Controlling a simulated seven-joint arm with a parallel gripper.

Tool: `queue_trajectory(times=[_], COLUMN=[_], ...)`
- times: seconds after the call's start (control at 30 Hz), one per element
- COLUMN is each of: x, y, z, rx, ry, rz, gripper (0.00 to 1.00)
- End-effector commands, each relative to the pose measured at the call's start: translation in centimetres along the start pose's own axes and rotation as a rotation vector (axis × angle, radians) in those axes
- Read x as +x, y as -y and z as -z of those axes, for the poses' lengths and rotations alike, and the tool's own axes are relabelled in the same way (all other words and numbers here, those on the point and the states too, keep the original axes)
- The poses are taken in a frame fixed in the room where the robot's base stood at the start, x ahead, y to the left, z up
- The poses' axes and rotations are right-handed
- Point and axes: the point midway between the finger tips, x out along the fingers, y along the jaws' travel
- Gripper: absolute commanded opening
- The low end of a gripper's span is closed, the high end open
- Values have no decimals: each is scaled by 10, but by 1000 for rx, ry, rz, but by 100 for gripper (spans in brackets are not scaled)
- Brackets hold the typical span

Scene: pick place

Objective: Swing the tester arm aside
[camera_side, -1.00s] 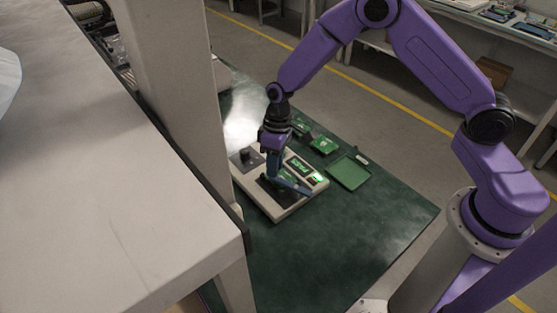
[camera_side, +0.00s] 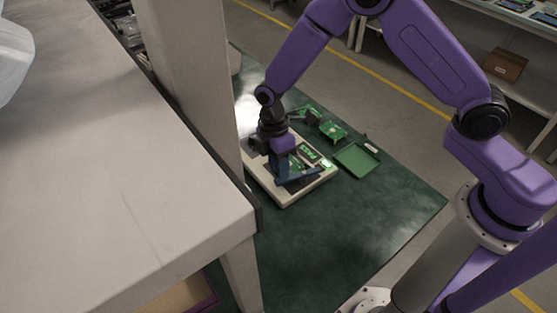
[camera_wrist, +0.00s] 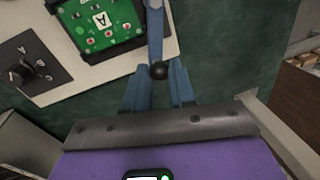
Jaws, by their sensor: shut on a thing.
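The tester (camera_side: 287,200) is a pale box on the green mat, with a lit display (camera_side: 308,153) and a green light. Its blue tester arm (camera_side: 307,175) lies across its front part; in the wrist view the arm (camera_wrist: 155,28) runs beside the green board marked A (camera_wrist: 100,20), clear of most of it. The board sits in a black nest. My gripper (camera_side: 280,180) is low over the tester's near side. In the wrist view my gripper's blue fingers (camera_wrist: 158,88) are shut on the black knob (camera_wrist: 158,71) at the arm's end.
A black dial (camera_wrist: 38,70) stands on the tester left of the board. A green tray (camera_side: 358,158) and loose green boards (camera_side: 332,130) lie behind and right. A pale post (camera_side: 190,80) and bench (camera_side: 120,190) stand close on the left. The front mat is clear.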

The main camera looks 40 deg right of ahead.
Motion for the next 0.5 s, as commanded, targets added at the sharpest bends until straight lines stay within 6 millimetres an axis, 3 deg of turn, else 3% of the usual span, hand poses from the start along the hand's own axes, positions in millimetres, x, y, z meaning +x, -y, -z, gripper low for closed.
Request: queue_trajectory(times=[0.5], x=[3], y=[18], z=[2], rx=[-279], ry=[54], rz=[-2], gripper=[0])
